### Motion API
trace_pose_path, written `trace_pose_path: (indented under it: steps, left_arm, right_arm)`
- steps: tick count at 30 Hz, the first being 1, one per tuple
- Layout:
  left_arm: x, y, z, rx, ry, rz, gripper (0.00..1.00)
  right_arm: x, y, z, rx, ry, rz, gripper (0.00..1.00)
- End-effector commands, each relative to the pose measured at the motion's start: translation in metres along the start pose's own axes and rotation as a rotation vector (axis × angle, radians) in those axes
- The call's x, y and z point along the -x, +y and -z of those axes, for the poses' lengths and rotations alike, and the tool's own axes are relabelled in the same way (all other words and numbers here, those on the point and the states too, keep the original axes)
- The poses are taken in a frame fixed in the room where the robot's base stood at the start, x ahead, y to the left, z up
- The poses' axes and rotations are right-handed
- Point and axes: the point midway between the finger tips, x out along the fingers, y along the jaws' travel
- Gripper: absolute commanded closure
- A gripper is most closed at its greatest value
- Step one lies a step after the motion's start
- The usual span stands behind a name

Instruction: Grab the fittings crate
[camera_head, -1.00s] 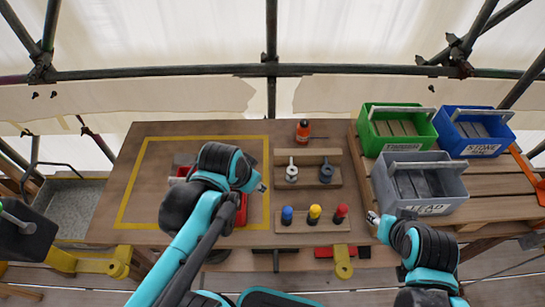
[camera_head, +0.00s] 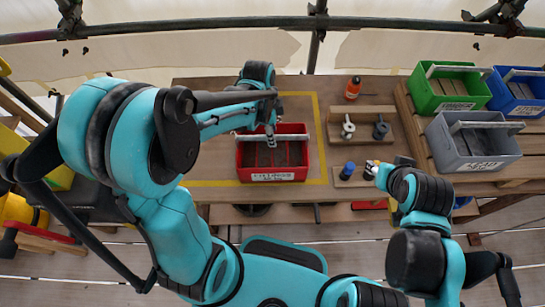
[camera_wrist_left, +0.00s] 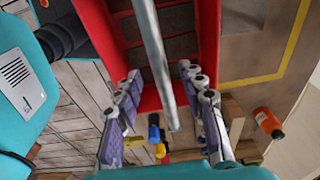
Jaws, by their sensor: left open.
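The red fittings crate (camera_head: 286,178) stands inside the yellow-taped area of the table, its label facing me. It holds dark contents and has a pale bar handle (camera_head: 242,136) across its top. My left gripper (camera_head: 271,138) is over the crate at the handle. In the left wrist view the handle (camera_wrist_left: 152,50) runs between the spread fingers of my left gripper (camera_wrist_left: 162,85), and the red crate wall (camera_wrist_left: 208,35) lies beyond. The fingers are open; I cannot tell whether they touch the bar. My right gripper (camera_head: 373,170) is beside the pegs, its fingers too small to read.
A blue peg (camera_head: 347,170) stands near my right gripper. A wooden holder (camera_head: 362,112) with grey parts and an orange bottle (camera_head: 353,87) are right of the crate. Green (camera_head: 447,87), blue (camera_head: 518,90) and grey (camera_head: 474,142) crates stand on slats at the right.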

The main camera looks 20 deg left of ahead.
Motion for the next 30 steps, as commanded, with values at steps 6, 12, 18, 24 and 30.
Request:
trace_pose_path:
  steps: [6, 12, 18, 24, 30]
  left_arm:
    - [-0.027, -0.001, -0.001, 0.001, 0.0, 0.001, 0.6]
    - [-0.027, -0.001, -0.001, 0.001, 0.0, 0.001, 0.6]
    - [-0.027, -0.001, -0.001, 0.002, 0.0, 0.001, 1.0]
    - [-0.027, -0.001, -0.001, 0.001, 0.0, 0.001, 1.0]
    - [-0.025, -0.001, -0.001, 0.001, 0.0, 0.001, 1.0]
  right_arm:
    - [-0.009, 0.0, -0.006, 0.0, 0.0, 0.0, 0.6]
    - [-0.008, 0.0, -0.006, 0.0, 0.0, 0.0, 0.6]
    - [-0.008, 0.0, -0.006, 0.0, 0.0, 0.0, 0.6]
    - [-0.008, 0.0, -0.006, 0.0, 0.0, 0.0, 0.6]
    - [-0.008, 0.0, -0.005, 0.0, 0.0, 0.0, 0.6]
